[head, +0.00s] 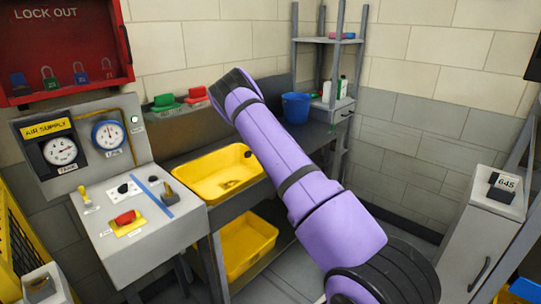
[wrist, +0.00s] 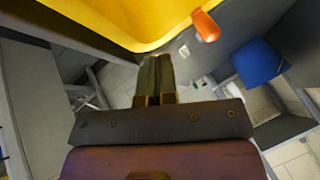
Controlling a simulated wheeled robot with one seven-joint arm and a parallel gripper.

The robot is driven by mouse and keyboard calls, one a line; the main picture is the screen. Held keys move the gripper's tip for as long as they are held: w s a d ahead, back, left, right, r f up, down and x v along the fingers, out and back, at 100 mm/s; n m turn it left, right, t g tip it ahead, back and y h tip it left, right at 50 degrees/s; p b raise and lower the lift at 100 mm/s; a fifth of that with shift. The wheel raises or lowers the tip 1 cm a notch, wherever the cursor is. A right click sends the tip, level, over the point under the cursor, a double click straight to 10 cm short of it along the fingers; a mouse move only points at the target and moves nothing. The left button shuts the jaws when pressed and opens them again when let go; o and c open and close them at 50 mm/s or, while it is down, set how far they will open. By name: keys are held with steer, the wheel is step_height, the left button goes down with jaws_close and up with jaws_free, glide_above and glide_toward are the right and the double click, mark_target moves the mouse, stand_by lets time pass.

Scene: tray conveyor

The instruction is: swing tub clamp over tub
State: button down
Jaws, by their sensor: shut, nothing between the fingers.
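A yellow tub (head: 196,181) sits in the bench, left of my arm in the head view. Its yellow wall (wrist: 125,18) fills the top of the wrist view. An orange handle-like piece (wrist: 206,26) stands at the tub's edge in the wrist view; it may be the tub clamp, but I cannot tell how it is turned. My gripper (wrist: 155,62) is shut and empty, with its fingertips just below the tub's edge in the picture and left of the orange piece. I cannot tell if it touches anything. In the head view my arm hides the gripper and part of the bench.
A second yellow tub (head: 246,246) sits on the lower shelf. A blue bucket (head: 296,107) stands on the bench behind my arm. A control panel (head: 135,222) with switches stands at left, gauges above it. A grey cabinet (head: 474,240) stands at right.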

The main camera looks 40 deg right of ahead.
steer(key=w+v, duration=0.1)
steer(key=v, duration=0.8)
steer(key=shift+w+a, duration=0.3)
steer(key=shift+a, duration=0.05)
steer(key=shift+r, duration=0.1)
steer(key=s+a+r+n+t+y, duration=0.1)
steer(key=s+a+r+n+y, duration=0.3)
steer(key=s+a+r, duration=0.8)
steer(key=s+a+r+n+y, duration=0.2)
steer(key=s+a+r+n, duration=0.3)
steer(key=s+a+r, duration=0.65)
steer(key=s+a+r+n, duration=0.2)
steer(key=s+a+n, duration=0.1)
steer(key=s, duration=0.5)
steer(key=s+a+r+n, duration=0.2)
steer(key=s+a+n, duration=0.1)
steer(key=s, duration=0.6)
steer(key=s+a+r+n, duration=0.2)
steer(key=s+a+n, duration=0.2)
steer(key=s, duration=0.5)
steer(key=shift+s+r+n, duration=0.15)
steer(key=shift+n, duration=0.35)
